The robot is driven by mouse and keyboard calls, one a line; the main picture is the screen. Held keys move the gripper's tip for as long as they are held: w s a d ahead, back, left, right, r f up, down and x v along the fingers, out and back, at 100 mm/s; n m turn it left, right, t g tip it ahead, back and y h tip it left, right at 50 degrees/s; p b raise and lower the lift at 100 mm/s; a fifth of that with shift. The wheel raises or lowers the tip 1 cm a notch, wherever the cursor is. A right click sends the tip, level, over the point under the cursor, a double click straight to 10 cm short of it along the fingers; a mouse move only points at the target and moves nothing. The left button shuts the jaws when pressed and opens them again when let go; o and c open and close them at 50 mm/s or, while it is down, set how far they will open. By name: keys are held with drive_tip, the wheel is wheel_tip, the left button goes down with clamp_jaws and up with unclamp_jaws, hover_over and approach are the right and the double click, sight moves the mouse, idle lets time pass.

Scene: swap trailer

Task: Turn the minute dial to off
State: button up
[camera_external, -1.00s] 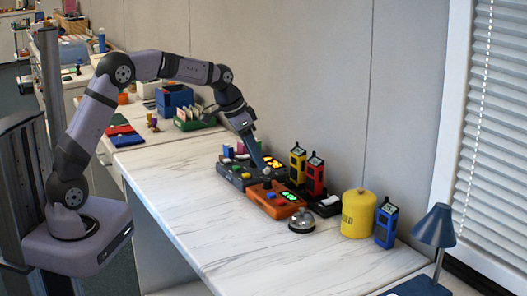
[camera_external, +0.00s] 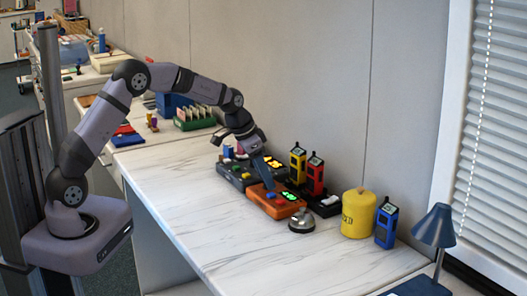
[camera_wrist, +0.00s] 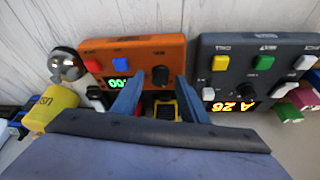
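The orange box (camera_external: 272,207) sits on the white worktop under my gripper (camera_external: 266,184). In the wrist view this orange box (camera_wrist: 170,50) has a red button, a blue button (camera_wrist: 121,64), a green lit display (camera_wrist: 119,82) and one black dial (camera_wrist: 160,76). That dial looks like the minute dial; its label is too small to read. My gripper (camera_wrist: 157,84) is open, with a blue finger on each side of the dial. I cannot tell whether the fingers touch it. In the external view my fingers hide the dial.
A dark grey box (camera_wrist: 220,70) with several coloured buttons and its own black knob (camera_wrist: 246,92) stands close beside. A silver bell (camera_external: 301,221), a yellow canister (camera_external: 358,214) and yellow and red handheld devices (camera_external: 315,176) are nearby. The front worktop (camera_external: 220,225) is clear.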

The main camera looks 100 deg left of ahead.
clamp_jaws()
drive_tip(key=shift+n+p, duration=0.3)
drive_tip(key=shift+p, duration=0.15)
drive_tip(key=n+g+p, duration=0.1)
drive_tip(key=n+p, duration=0.1)
drive_tip(key=shift+w+d+r+n+y, duration=0.1)
drive_tip(key=shift+n+y, duration=0.2)
drive_tip(key=shift+y, duration=0.1)
drive_tip(key=shift+w+n+g+y, duration=0.1)
drive_tip(key=shift+n+g+y, duration=0.35)
drive_tip(key=shift+n, duration=1.35)
unclamp_jaws()
